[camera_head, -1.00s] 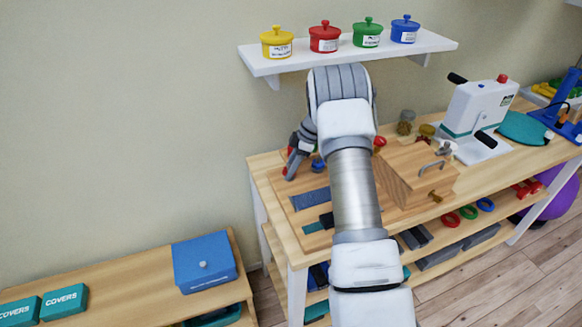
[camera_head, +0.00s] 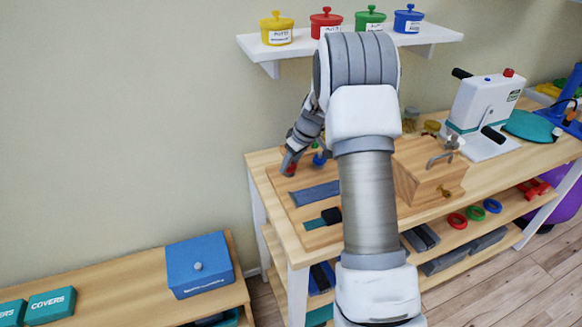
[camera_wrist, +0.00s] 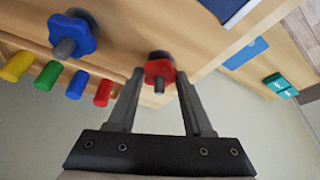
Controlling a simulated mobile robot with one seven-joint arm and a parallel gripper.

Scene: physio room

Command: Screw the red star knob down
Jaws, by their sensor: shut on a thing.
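The red star knob (camera_wrist: 160,70) sits between my fingertips in the wrist view, on a dark threaded post at the wooden board. My gripper (camera_wrist: 160,82) is shut on it, one finger on each side. In the head view my gripper (camera_head: 290,164) is low over the left end of the board, and its fingers partly hide what they hold. A blue star knob (camera_wrist: 76,34) on its own post stands beside the red one, apart from my fingers. How far down the red knob sits on its thread cannot be told.
The board (camera_head: 283,201) lies on the workbench and also carries a blue-grey strap (camera_head: 315,195). A wooden box with a handle (camera_head: 428,178) stands right of my arm. A shelf (camera_head: 275,57) with coloured pots is above. A blue box (camera_head: 200,268) stands on the low table, front left.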

